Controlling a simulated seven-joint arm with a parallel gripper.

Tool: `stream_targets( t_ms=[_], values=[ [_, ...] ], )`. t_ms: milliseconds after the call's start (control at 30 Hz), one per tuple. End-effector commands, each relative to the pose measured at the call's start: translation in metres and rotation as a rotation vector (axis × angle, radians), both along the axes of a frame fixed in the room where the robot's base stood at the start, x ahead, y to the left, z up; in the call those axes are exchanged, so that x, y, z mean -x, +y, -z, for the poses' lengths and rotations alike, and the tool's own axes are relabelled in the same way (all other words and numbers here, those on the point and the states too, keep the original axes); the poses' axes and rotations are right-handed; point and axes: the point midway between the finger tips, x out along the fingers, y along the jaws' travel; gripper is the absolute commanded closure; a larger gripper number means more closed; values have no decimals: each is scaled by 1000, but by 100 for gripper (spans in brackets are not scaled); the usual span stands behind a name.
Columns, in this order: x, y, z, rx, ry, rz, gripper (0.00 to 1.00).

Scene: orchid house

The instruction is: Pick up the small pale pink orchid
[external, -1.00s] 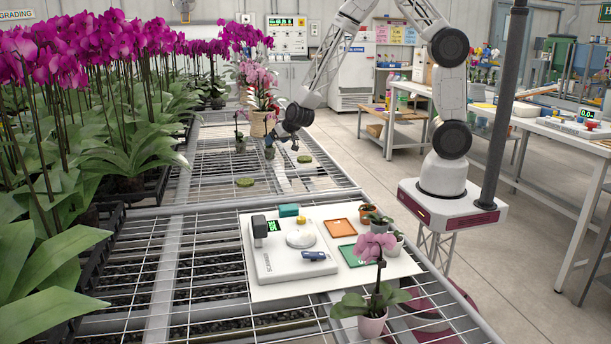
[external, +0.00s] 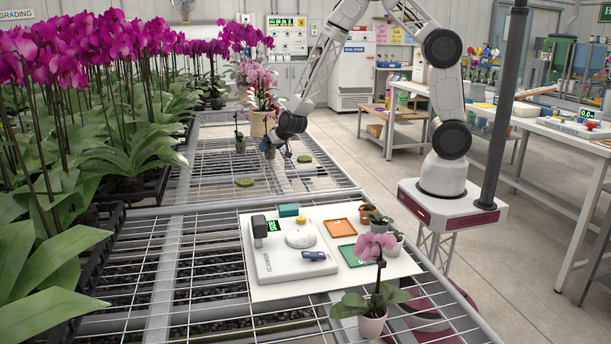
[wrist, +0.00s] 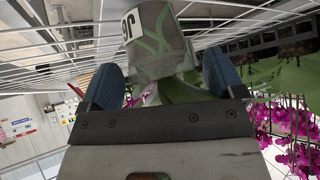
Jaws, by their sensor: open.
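A pale pink orchid (external: 377,247) in a pink pot stands upright at the front edge of the near bench, far from my gripper. My gripper (external: 278,152) is low over the far bench, at a small grey pot (external: 269,152) whose plant is mostly hidden by the arm. In the wrist view a grey, translucent pot (wrist: 158,45) with green streaks and a dark-numbered label lies between the two blue fingers of my gripper (wrist: 163,88). The fingers are open, with gaps beside the pot.
Another small potted plant (external: 240,143) stands just left of my gripper. A tan pot (external: 262,122) with taller pink orchids is behind. Green discs (external: 245,182) lie on the mesh. A white board (external: 262,291) with a scale (external: 284,266) and trays is nearer. Magenta orchids crowd the left.

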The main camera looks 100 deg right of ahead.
Motion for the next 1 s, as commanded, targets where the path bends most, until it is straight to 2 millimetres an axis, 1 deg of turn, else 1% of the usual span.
stream_targets(
  t_ms=[200, 233, 600, 1000],
  values=[
    [0, 0, 0, 0, 0, 0, 12],
    [0, 0, 0, 0, 0, 0, 14],
    [0, 0, 0, 0, 0, 0, 71],
    [0, 0, 0, 0, 0, 0, 72]
  ],
)
